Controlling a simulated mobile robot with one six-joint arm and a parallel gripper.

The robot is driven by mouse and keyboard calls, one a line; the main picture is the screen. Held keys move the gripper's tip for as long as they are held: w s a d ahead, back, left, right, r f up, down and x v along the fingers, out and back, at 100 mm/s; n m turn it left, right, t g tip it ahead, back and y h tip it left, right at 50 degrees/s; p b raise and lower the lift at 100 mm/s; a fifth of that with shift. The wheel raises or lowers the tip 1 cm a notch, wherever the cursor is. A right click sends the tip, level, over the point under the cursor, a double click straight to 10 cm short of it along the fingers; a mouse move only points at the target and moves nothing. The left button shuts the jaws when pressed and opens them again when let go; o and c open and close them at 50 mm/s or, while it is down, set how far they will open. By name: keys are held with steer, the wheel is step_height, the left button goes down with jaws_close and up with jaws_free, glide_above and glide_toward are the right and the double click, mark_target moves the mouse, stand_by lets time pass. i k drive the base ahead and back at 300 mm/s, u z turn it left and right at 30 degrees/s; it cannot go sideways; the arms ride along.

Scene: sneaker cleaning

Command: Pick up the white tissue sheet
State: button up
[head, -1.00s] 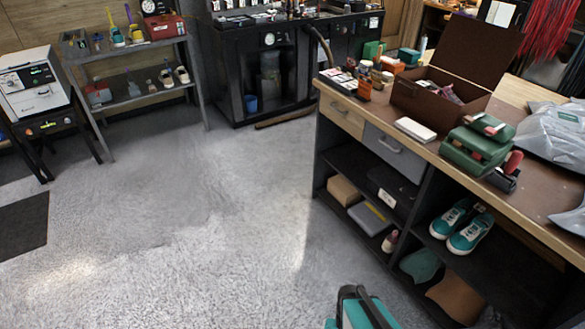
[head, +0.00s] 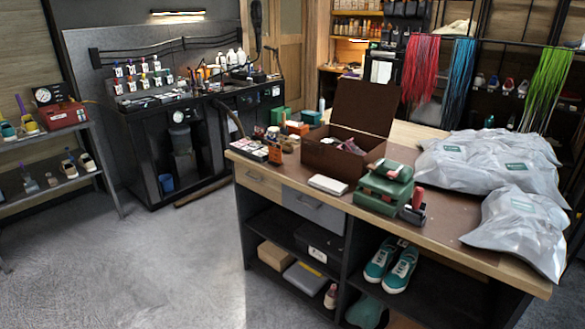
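A small flat white item (head: 328,184) lies near the front edge of the wooden-topped counter, left of a green device. It is too small to tell whether it is a tissue sheet or a pad. No other clear white sheet shows on the counter. A brown box (head: 340,156) with its lid raised stands behind the white item, with something pale and crumpled inside that I cannot identify. My gripper is not in view.
The counter (head: 462,218) holds the green device (head: 384,188) and grey plastic bags (head: 520,228) at right. Teal sneakers (head: 400,270) stand on its lower shelf. A black workbench (head: 150,135) stands at the back left. The grey floor (head: 150,270) at front left is clear.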

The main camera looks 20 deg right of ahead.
mark_target(334, 188)
steer(key=u, duration=3.25)
steer(key=i, duration=0.1)
steer(key=z, duration=2)
steer(key=i, duration=2.4)
steer(key=u, duration=0.05)
